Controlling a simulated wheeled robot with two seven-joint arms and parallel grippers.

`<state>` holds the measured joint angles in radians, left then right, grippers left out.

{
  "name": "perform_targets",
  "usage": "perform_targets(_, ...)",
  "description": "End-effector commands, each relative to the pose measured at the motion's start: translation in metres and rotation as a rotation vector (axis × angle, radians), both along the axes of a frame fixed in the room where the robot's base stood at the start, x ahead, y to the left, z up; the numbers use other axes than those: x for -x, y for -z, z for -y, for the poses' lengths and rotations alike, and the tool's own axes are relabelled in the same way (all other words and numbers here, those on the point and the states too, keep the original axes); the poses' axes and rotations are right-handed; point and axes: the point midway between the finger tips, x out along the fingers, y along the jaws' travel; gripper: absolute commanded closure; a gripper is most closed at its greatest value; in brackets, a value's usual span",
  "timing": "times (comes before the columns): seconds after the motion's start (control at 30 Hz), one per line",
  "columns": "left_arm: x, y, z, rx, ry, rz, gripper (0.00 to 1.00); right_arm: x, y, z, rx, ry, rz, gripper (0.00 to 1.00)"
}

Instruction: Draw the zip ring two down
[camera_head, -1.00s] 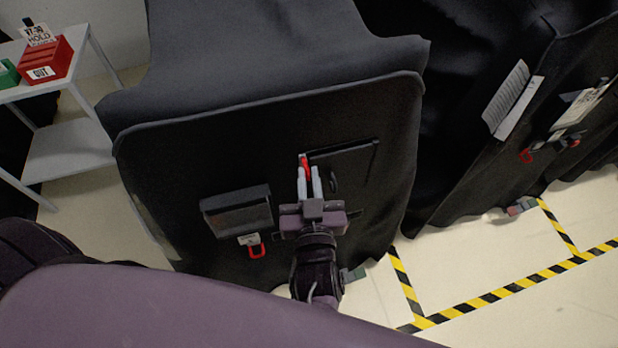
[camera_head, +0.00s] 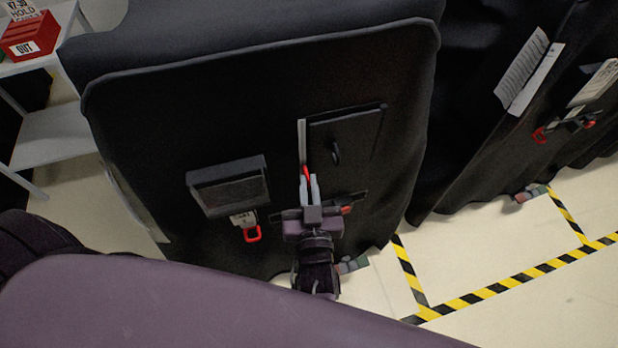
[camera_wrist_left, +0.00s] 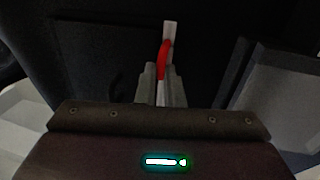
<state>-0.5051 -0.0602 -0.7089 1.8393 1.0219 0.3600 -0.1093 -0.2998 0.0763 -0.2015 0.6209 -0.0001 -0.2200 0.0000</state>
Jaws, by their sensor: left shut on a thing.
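The red zip ring (camera_head: 307,172) is on the dark front cover of the near cart (camera_head: 130,120). A pale narrow zip strip (camera_head: 302,140) runs straight up above it. My left gripper (camera_head: 309,182) is shut on the ring, its pale fingers pointing up along the strip. In the left wrist view the red ring (camera_wrist_left: 164,58) stands out between the fingertips (camera_wrist_left: 160,80), with the pale strip (camera_wrist_left: 170,34) beyond it. The fingers hide the ring's lower part. My right gripper is not in view.
A dark flap with a handle (camera_head: 350,135) is right of the strip. A dark box (camera_head: 228,185) and a tag with a red loop (camera_head: 251,234) are left. A second covered cart (camera_head: 490,130) stands right. A shelf (camera_head: 60,135) with a red bin (camera_head: 30,40) stands left.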

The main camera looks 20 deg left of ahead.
Motion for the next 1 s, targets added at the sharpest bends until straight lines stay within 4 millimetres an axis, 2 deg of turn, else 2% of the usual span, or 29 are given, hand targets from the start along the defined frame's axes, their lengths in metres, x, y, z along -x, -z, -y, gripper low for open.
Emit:
perform_targets(0.03, 0.000, 0.011, 0.000, -0.001, 0.000, -0.004, 1.00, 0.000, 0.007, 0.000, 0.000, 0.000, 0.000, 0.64)
perform_targets(0.1, 0.000, 0.014, 0.000, 0.000, 0.001, -0.003, 1.00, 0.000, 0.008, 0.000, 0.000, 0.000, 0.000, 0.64)
perform_targets(0.4, 0.000, 0.013, 0.000, 0.001, 0.001, -0.002, 1.00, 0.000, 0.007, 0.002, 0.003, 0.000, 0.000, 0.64)
perform_targets(0.43, 0.000, 0.012, 0.000, 0.001, 0.001, -0.002, 0.91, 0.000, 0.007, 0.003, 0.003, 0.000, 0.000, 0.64)
perform_targets(0.6, 0.000, 0.012, 0.000, 0.001, 0.001, -0.002, 0.70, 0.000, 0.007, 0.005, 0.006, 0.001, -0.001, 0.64)
perform_targets(0.87, 0.001, 0.012, 0.000, 0.000, 0.001, -0.001, 0.70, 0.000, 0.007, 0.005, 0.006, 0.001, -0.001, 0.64)
perform_targets(1.0, 0.011, 0.014, 0.005, 0.001, 0.001, -0.003, 0.70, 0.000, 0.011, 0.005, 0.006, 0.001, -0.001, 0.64)
